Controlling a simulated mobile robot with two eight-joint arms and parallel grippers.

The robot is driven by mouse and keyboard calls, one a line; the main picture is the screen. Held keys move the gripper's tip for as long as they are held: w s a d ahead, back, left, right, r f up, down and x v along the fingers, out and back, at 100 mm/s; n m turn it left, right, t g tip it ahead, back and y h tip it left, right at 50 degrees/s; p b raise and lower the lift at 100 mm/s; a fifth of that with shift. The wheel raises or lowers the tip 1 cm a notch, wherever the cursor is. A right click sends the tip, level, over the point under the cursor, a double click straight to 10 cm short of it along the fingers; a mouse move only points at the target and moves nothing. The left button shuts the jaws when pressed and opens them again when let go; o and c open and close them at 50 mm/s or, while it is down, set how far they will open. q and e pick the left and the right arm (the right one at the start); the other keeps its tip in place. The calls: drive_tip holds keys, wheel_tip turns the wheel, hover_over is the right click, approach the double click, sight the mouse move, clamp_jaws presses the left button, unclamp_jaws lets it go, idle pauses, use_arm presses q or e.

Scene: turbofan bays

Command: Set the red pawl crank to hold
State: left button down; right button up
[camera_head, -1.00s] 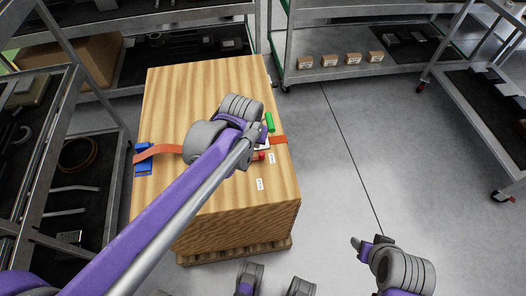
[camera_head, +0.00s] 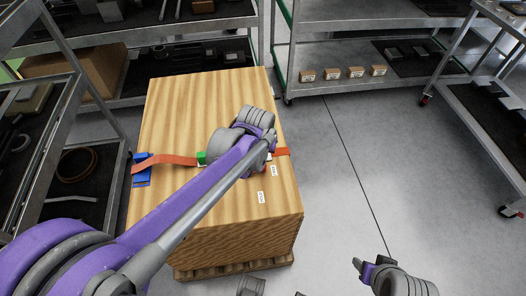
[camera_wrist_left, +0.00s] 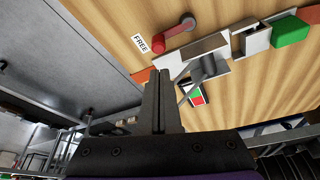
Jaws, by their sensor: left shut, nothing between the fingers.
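The red pawl crank (camera_wrist_left: 176,28) shows in the left wrist view, on the wooden crate beside a metal ratchet (camera_wrist_left: 205,50). Its arm points toward the white FREE label (camera_wrist_left: 139,43). In the head view my left arm mostly hides it. My left gripper (camera_wrist_left: 160,88) is shut and empty, apart from the crank, with its tips near the ratchet; it also shows in the head view (camera_head: 270,148). A green grip (camera_wrist_left: 290,30) sits at the ratchet's handle end and shows left of my arm in the head view (camera_head: 201,158). My right gripper (camera_head: 359,264) hangs over the floor; its jaws are unclear.
An orange strap (camera_head: 172,159) crosses the crate (camera_head: 190,95) to a blue block (camera_head: 142,170). A second white label (camera_head: 261,197) is unreadable. A small green-and-red card (camera_wrist_left: 195,97) lies near the ratchet.

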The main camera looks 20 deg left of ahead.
use_arm(q)
drive_tip(key=b+x, duration=0.1)
drive_tip(key=x, duration=0.5)
drive_tip(key=shift+s+d+m, duration=0.25)
drive_tip(key=shift+s+m, duration=0.1)
drive_tip(key=shift+m, duration=0.35)
drive_tip(key=m, duration=0.1)
drive_tip(key=s+m+h, duration=0.1)
drive_tip(key=shift+s+d+m, duration=0.1)
drive_tip(key=shift+d+m, duration=0.2)
drive_tip(key=shift+d, duration=0.05)
drive_tip(key=s+m, duration=0.1)
drive_tip(key=m+h, duration=0.1)
drive_tip(key=m, duration=0.1)
drive_tip(key=s+m+p, duration=0.1)
drive_tip(key=m, duration=0.1)
drive_tip(key=shift+s+d+g+h, duration=0.25)
drive_tip(key=shift+s+g+h, duration=0.1)
drive_tip(key=shift+g+h, duration=0.05)
drive_tip(key=shift+s, duration=0.35)
